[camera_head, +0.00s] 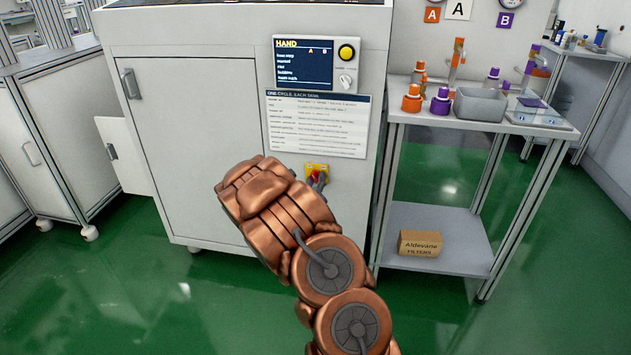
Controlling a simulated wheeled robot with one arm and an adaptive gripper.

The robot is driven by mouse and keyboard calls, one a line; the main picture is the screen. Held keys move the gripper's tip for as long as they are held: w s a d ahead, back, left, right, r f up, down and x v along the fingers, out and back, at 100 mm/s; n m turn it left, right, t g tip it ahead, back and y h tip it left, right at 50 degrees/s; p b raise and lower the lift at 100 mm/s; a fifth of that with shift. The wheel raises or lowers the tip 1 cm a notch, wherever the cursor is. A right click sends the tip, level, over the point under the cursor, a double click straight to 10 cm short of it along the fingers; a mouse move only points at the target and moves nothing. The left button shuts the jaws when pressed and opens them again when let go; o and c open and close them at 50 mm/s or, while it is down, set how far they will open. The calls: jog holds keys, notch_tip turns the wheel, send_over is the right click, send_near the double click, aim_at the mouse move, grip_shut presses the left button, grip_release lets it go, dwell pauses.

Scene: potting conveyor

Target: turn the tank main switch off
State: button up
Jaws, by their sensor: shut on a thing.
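A yellow switch plate with a red handle (317,174) is on the front of the white cabinet (200,130), low and near its right edge. It looks like the main switch, but I can read no label on it. The lower part of the handle is small and partly covered, so its exact angle is unclear. My copper wrist stands in front of the cabinet, just left of and below the switch.
A control panel (305,63) marked HAND, with a yellow button (346,52), sits above an instruction sheet (318,123). A small door (124,155) stands out at the left. On the right, a table (440,118) holds bottles and a grey bin (480,104); a carton (420,243) lies below.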

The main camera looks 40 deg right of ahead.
jog(key=o, duration=1.1)
jog(key=shift+o, duration=0.2)
jog(key=v, duration=0.7)
jog(key=shift+a, duration=0.25)
jog(key=shift+s+r, duration=0.1)
jog(key=shift+s, duration=0.05)
